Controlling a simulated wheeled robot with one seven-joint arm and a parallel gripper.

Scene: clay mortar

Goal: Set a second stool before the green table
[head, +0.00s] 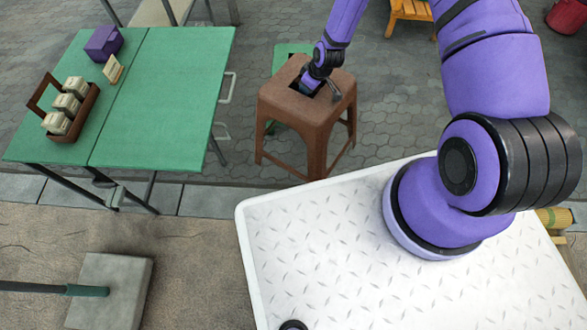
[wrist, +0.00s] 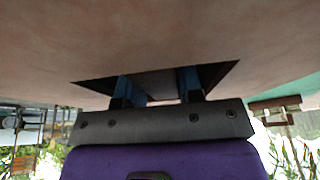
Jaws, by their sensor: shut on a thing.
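A brown stool (head: 300,110) stands upright in the head view, to the right of the green table (head: 165,95) and apart from it. My gripper (head: 318,88) reaches down to the slot in its seat. In the wrist view, the blue fingers of my gripper (wrist: 160,85) go into that dark slot, and the brown stool's seat (wrist: 150,35) fills the top. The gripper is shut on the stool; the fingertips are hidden. I cannot tell whether its legs touch the ground. A green stool (head: 290,49) is behind it, mostly hidden.
The table holds a purple box (head: 103,43), a small card (head: 113,70) and a wooden caddy (head: 70,110) with packets. A wooden stool (head: 410,11) and a red object (head: 567,16) are at the back right. A grey block (head: 110,290) is at the front left. Paving right of the stool is clear.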

